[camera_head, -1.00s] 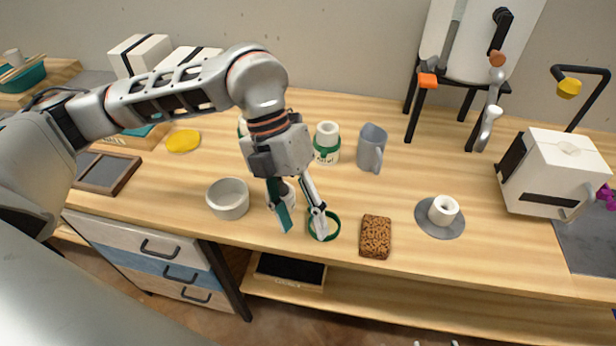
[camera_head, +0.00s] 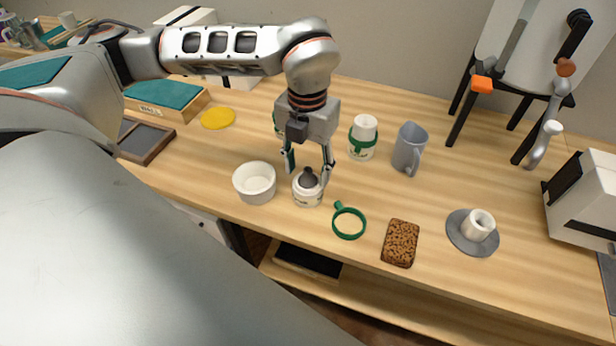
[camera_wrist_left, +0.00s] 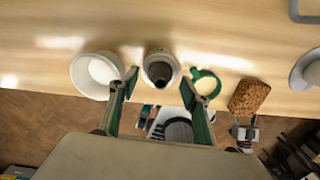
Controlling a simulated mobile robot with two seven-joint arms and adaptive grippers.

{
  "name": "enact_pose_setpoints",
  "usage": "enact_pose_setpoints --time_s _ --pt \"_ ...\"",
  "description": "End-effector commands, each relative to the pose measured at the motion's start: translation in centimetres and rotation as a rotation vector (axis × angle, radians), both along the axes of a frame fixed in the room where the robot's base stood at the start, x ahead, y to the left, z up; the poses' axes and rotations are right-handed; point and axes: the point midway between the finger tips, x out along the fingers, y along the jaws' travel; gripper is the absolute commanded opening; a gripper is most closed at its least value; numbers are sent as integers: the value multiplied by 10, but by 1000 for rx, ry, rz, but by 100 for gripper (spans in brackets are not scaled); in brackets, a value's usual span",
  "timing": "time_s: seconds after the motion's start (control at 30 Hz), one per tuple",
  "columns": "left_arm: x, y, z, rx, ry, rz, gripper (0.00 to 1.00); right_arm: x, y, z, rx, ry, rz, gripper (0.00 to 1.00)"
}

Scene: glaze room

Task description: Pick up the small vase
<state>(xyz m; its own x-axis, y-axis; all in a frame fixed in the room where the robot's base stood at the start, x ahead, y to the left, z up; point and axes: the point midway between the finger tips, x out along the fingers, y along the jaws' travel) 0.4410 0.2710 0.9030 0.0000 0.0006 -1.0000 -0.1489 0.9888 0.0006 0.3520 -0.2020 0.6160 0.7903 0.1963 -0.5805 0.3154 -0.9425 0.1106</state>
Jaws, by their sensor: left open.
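The small vase (camera_head: 307,194) is a rounded white pot with a dark grey neck, upright near the front edge of the table. In the left wrist view the vase (camera_wrist_left: 160,66) shows its dark mouth, ahead of and between the fingertips. My left gripper (camera_head: 308,174) is open and points down, with one finger on each side of the vase's dark neck. In the left wrist view both green-padded fingers (camera_wrist_left: 160,81) are spread with nothing gripped. I cannot tell whether a finger touches the vase.
A white bowl (camera_head: 255,190) stands close left of the vase, and a green ring (camera_head: 336,226) lies close right. A brown sponge-like block (camera_head: 400,243) is farther right. Behind stand a white cup with a green band (camera_head: 362,148) and a grey mug (camera_head: 408,150).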

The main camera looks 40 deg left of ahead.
Motion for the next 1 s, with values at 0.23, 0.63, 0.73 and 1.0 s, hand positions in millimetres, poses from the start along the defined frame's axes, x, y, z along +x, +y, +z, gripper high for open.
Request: enact_pose_setpoints --time_s 0.23,0.63,0.73,1.0 --pt "0 0 -12 -1 0 0 47 0 0 0 -1 -1 0 53" --pt "0 0 -11 -1 1 0 11 1 -1 0 -2 -2 -1 53" --pt "0 0 -11 -1 1 0 11 1 -1 0 -2 -2 -1 53" --pt "0 0 -3 -1 -1 0 11 1 -1 1 -1 -3 -1 53"
